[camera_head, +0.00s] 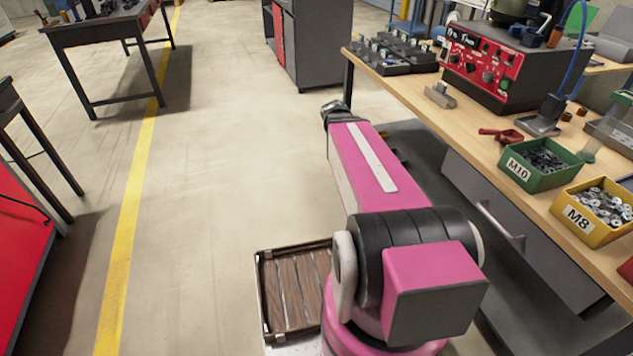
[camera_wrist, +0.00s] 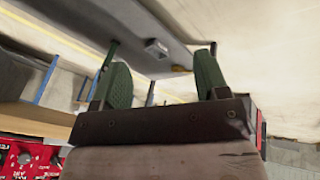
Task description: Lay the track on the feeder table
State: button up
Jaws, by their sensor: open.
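The wooden-topped feeder table (camera_head: 420,92) runs along the right in the head view. A short grey channel-shaped piece (camera_head: 440,97) lies near its left edge, in front of the red-faced control box (camera_head: 480,65). It may be the track; I cannot be sure. My gripper (camera_wrist: 162,76) shows in the wrist view with its two green fingers wide apart and nothing between them. In the head view my pink arm reaches forward beside the table, and the gripper cannot be made out.
A green M10 bin (camera_head: 540,165) and a yellow M8 bin (camera_head: 592,212) stand at the table's near edge. A red-handled tool (camera_head: 502,135) and black trays (camera_head: 390,52) lie farther back. A slatted crate (camera_head: 292,295) is low beside my arm.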

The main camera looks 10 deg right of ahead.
jog(key=s+a+f+n+g+y, duration=0.1)
jog(key=s+a+f+n+y, duration=0.3)
jog(key=a, duration=0.9)
jog(key=s+f+n, duration=0.1)
jog(key=s+f, duration=0.2)
jog(key=s, duration=0.1)
jog(key=shift+a+f+n, duration=0.15)
jog(key=shift+a+n, duration=0.15)
jog(key=shift+a, duration=0.1)
